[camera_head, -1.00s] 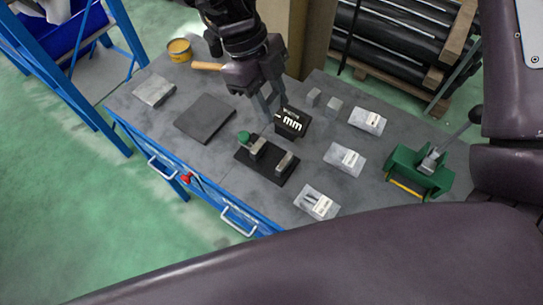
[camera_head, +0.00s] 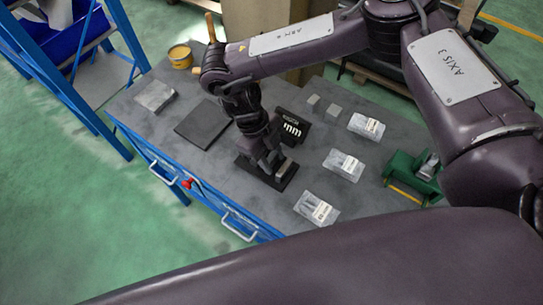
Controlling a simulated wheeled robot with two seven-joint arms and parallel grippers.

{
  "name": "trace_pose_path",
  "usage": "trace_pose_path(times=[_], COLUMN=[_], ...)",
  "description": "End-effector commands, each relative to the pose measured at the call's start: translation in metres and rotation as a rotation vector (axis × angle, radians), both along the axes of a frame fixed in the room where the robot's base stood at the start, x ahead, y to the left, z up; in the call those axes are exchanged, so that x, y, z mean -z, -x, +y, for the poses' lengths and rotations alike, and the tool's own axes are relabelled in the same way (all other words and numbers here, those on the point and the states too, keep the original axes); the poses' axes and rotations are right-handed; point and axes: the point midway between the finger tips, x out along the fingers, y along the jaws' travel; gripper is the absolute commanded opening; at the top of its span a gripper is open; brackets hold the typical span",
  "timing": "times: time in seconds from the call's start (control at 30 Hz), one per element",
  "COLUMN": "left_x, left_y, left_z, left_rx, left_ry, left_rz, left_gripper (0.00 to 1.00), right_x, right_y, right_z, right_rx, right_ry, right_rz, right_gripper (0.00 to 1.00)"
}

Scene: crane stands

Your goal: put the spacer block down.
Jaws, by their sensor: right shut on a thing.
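My right gripper (camera_head: 270,168) points down over a black base plate (camera_head: 247,169) on the grey workbench and is shut. The spacer block between its fingers is hidden or too small to make out. A pale metal block (camera_head: 288,168) on the plate shows just right of the fingertips; I cannot tell whether they touch it. The green-knobbed part of the plate is hidden behind the gripper. My left gripper is not in view.
A black block marked "mm" (camera_head: 292,129) stands just behind the gripper. A dark flat plate (camera_head: 203,124) and yellow tin (camera_head: 180,56) are left.

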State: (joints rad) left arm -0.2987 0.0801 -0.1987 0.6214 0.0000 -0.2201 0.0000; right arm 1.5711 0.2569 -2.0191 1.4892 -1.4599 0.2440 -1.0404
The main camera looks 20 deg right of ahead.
Motion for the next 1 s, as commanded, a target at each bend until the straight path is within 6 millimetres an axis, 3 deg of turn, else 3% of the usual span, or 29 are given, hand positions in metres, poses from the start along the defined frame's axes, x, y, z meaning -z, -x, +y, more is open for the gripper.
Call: trace_pose_path(times=[0.43,0.47,0.6,1.0], left_x=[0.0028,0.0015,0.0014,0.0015], left_y=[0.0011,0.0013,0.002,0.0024], left_z=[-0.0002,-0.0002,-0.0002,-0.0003], left_rx=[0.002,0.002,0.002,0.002], left_ry=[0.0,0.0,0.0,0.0], left_rz=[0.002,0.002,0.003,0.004], left_gripper=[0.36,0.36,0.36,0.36], right_x=[0.0109,0.0095,0.0091,0.0017], right_y=[0.0,-0.0001,-0.0001,-0.0028], right_z=[0.0,0.0001,0.0001,0.0016], right_rx=[0.0,0.0,0.0,-0.002], right_ry=[0.0,0.0,0.001,-0.001], right_rz=[0.0,-0.001,-0.001,-0.003], right_gripper=[0.13,0.4,0.58,0.58])
